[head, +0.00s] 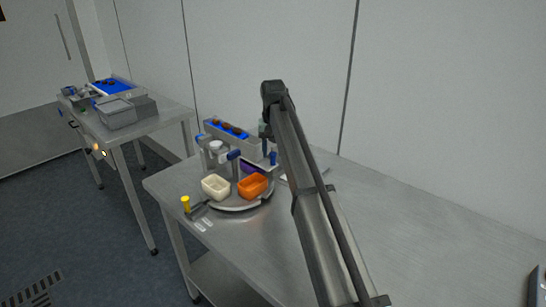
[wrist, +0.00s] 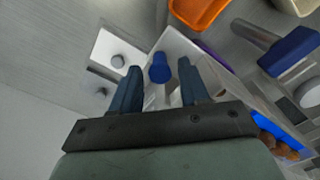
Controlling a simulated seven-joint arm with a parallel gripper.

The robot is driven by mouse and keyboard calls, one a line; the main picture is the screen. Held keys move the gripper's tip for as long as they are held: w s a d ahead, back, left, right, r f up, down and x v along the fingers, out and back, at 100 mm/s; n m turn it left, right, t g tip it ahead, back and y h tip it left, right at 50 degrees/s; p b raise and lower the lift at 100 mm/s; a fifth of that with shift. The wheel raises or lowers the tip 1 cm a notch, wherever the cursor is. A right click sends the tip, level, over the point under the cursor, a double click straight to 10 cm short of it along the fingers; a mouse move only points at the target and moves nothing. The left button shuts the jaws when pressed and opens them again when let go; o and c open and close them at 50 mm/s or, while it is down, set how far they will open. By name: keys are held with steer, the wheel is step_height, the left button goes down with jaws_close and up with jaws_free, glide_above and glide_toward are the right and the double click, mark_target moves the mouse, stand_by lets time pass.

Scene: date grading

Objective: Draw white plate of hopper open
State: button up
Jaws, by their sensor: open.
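In the wrist view a flat white plate (wrist: 109,47) with a round grey knob lies at upper left. A blue knob (wrist: 159,74) sits at the end of the pale hopper housing (wrist: 187,47). My gripper (wrist: 160,66) is open, with one dark finger on each side of the blue knob. I cannot tell whether either finger touches it. In the head view the hopper (head: 262,147) stands at the back of the near table, a blue strip with brown dates on top. My arm hides part of it and most of my gripper.
An orange bowl (head: 253,187) and a cream bowl (head: 215,188) stand on a round turntable before the hopper. A purple bowl shows behind them. A yellow-topped knob (head: 185,203) is at the left. Grey bins (head: 116,112) stand on another table.

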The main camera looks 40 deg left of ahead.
steer(key=shift+f, duration=1.35)
steer(key=shift+c, duration=0.3)
jaws_close()
